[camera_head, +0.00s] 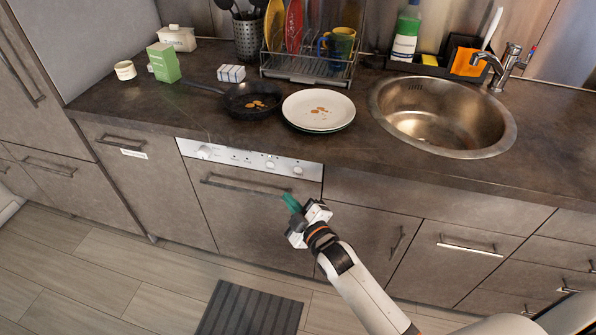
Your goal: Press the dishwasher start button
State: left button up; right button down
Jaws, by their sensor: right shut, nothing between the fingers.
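The dishwasher (230,215) is built in under the counter, with a grey front and a long dark handle (245,185). Its silver control panel (250,158) runs along the top edge and carries several small buttons and round knobs. Which one is the start button is too small to tell. My right gripper (291,203) comes in from the lower right, its green fingertips shut and empty. It shows below the right end of the panel and handle, apparently clear of the buttons. My left gripper is not in view.
On the counter (215,132) stand a dark pan (246,107), a plate (318,108) with food bits, a dish rack (305,72) and a green carton (162,63). A round sink (440,115) is at right. A grey mat (248,312) lies on the floor below.

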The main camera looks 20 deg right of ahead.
aim_at(294, 169)
jog(key=shift+w+d+b, duration=0.35)
jog(key=shift+w+d, duration=0.35)
jog(key=shift+w, duration=0.3)
jog(key=shift+w+d+b, duration=0.4)
jog(key=shift+w+d, duration=0.25)
jog(key=shift+w, duration=0.4)
jog(key=shift+w+d+b, duration=0.35)
jog(key=shift+w+d, duration=0.35)
jog(key=shift+w, duration=0.3)
jog(key=shift+w+d, duration=0.2)
jog(key=shift+w, duration=0.15)
jog(key=shift+w+d, duration=0.25)
jog(key=shift+s+a, duration=0.1)
jog(key=shift+a, duration=0.05)
dwell(0.5)
jog(key=shift+s+a+p, duration=0.3)
jog(key=shift+s+p, duration=0.15)
jog(key=shift+s, duration=0.1)
